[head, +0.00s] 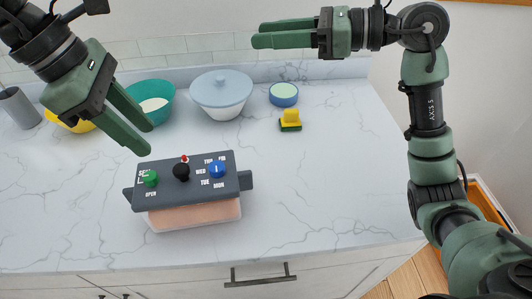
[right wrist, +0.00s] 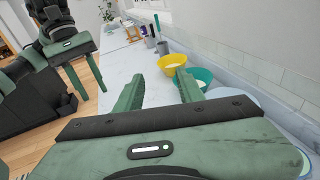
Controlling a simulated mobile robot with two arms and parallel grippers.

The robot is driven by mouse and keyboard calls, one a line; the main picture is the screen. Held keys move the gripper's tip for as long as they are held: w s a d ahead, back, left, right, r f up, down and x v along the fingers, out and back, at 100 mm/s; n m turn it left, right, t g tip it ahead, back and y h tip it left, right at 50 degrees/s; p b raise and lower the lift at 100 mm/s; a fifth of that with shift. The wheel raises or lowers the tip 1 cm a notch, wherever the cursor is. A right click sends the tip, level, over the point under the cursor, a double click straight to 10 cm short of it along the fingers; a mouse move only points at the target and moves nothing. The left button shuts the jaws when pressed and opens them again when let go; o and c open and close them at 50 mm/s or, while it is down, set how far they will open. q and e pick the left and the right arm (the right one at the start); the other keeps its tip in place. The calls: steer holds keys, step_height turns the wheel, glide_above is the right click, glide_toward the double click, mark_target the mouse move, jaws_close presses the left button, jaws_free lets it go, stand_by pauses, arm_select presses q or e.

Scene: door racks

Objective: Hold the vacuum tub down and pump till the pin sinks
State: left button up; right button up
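The vacuum tub (head: 195,217) stands on the marble counter, a clear box with pinkish contents. Its dark grey lid (head: 205,185) has side tabs, a green knob (head: 150,178) by the word OPEN, a black pump knob (head: 181,172) and a blue dial (head: 217,169). A small red pin (head: 184,158) stands up just behind the pump knob. My left gripper (head: 150,138) is open and empty, above and behind the lid's left part, pointing down toward it. My right gripper (head: 254,34) is held high over the back of the counter, pointing left; the right wrist view shows its fingers (right wrist: 160,92) apart and empty.
Behind the tub stand a teal bowl (head: 158,92), a lidded white bowl (head: 221,92), a round blue container (head: 284,94) and a yellow-and-green sponge (head: 290,119). A yellow bowl (head: 76,124) and grey cup (head: 20,107) are at left. The counter right of the tub is clear.

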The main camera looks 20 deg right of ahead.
steer(key=s+a+f+n+g+h, duration=0.3)
steer(key=s+a+f+g, duration=0.15)
steer(key=f, duration=0.25)
steer(key=n+g+h, duration=0.2)
steer(key=h, duration=0.5)
glide_toward(252, 188)
steer(key=w, duration=0.1)
steer(key=x, duration=0.8)
steer(key=shift+s+a+f, duration=0.1)
steer(key=shift+a, duration=0.15)
jaws_close()
